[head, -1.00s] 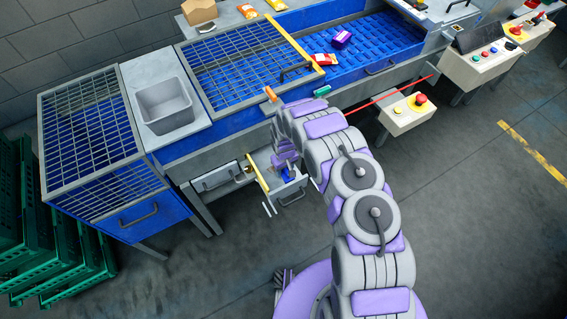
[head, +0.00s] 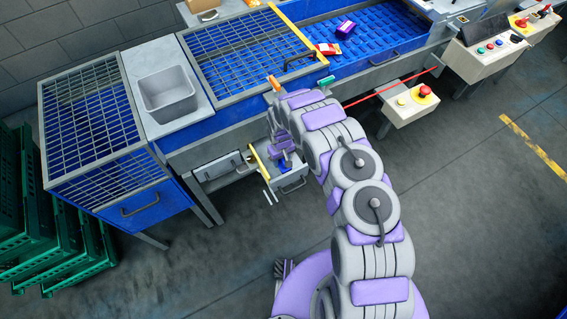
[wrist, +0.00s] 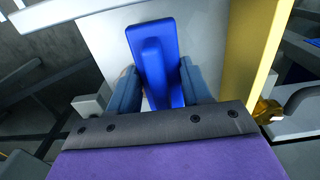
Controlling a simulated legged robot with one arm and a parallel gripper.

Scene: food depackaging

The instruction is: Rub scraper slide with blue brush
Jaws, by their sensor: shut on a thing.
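A blue brush (wrist: 160,62) stands between the two fingers of my gripper (wrist: 152,88) in the wrist view. My gripper is shut on it, over a pale grey surface with a yellow bar (wrist: 251,60) on its right. In the head view, my gripper (head: 283,148) is low over a pulled-out grey drawer-like slide (head: 291,187) with a yellow edge (head: 260,166). This looks like the scraper slide. A bit of blue, likely the brush, shows below the gripper there. Whether the brush touches the slide is unclear.
Above the slide is a blue conveyor bench with a mesh cover (head: 245,55) and a grey sink-like tray (head: 168,94). A control box with a red button (head: 424,91) juts out to the right. Green crates (head: 70,240) stand at left. The floor on the right is mostly clear.

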